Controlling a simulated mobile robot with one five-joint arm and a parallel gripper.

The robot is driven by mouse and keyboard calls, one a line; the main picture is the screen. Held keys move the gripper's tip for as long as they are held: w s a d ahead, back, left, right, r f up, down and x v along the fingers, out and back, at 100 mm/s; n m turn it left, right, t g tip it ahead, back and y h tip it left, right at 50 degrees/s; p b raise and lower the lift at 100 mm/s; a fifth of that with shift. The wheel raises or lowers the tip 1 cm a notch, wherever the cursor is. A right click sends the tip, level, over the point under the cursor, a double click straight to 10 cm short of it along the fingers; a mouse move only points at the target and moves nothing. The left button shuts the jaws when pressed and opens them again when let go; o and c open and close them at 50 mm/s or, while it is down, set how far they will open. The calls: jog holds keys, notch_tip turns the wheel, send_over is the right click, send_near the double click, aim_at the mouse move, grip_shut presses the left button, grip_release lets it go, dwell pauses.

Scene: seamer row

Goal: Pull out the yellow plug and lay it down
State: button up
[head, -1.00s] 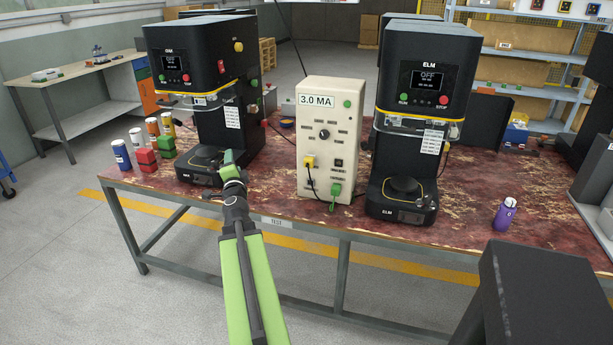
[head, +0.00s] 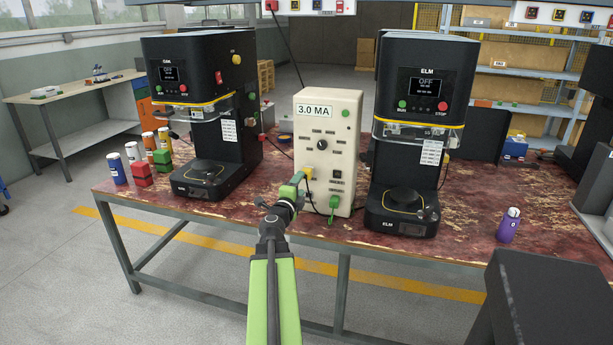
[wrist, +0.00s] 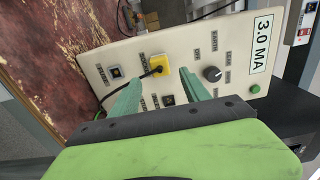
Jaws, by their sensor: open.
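The yellow plug (head: 308,173) sits in the front face of the cream box marked 3.0 MA (head: 318,115). In the wrist view the yellow plug (wrist: 159,65) shows with a black cord leaving it, and it lies ahead of and between my two fingers. My gripper (head: 297,183) is open and in front of the box, close to the plug. In the wrist view my gripper (wrist: 157,78) has its green fingers spread to either side of the plug. I cannot tell whether either finger touches it.
A green plug (head: 333,202) sits lower right on the same box. Black machines stand left (head: 205,110) and right (head: 422,130) of the box. Red and green blocks and several cans stand at the table's left end. A purple bottle (head: 508,225) stands at the right.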

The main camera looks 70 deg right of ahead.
aim_at(306, 176)
jog(key=d, duration=0.8)
jog(key=shift+w+d, duration=0.3)
dwell(0.6)
grip_shut()
jog(key=shift+a, duration=0.1)
jog(key=shift+s+a, duration=0.2)
jog(key=shift+a, duration=2.75)
